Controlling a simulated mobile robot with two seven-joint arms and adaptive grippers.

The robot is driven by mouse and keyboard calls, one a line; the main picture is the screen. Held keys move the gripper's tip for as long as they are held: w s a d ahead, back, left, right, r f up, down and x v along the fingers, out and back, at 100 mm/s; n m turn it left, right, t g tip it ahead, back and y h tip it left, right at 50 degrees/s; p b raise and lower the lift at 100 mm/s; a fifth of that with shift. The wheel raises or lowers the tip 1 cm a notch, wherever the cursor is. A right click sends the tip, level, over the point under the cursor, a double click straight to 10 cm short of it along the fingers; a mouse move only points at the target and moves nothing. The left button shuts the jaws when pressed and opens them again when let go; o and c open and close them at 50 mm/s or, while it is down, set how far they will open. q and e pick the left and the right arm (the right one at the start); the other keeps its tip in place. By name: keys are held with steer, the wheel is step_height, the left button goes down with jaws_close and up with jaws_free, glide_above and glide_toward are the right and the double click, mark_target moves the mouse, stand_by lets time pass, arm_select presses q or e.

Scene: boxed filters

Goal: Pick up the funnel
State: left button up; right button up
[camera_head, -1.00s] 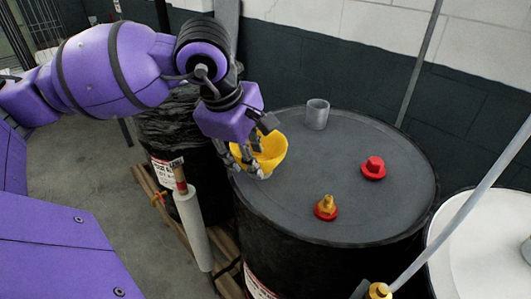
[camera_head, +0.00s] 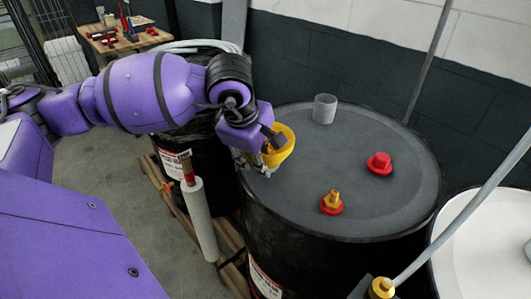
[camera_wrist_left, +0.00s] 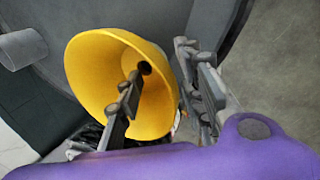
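The yellow funnel (camera_head: 284,147) is at the left edge of the black drum's lid, partly hidden behind my left gripper (camera_head: 258,163). In the left wrist view, the funnel (camera_wrist_left: 88,75) shows its wide mouth and the dark hole of its spout. My left gripper (camera_wrist_left: 160,78) straddles the funnel's wall, one finger inside the bowl and the other outside. The fingers stand apart, with visible space between the inner finger and the wall. Whether the funnel's underside touches the lid is hidden. My right gripper is out of view.
The black drum (camera_head: 340,225) also carries a grey cup (camera_head: 325,108), a red cap (camera_head: 380,163) and a brass fitting on a red base (camera_head: 332,202). A white drum (camera_head: 485,245) stands at right. A wrapped roll (camera_head: 200,222) stands beside the drum. The lid's middle is clear.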

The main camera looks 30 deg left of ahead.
arm_select(q)
jaws_close()
steer(key=shift+w+r, duration=0.1)
steer(key=shift+r, duration=0.05)
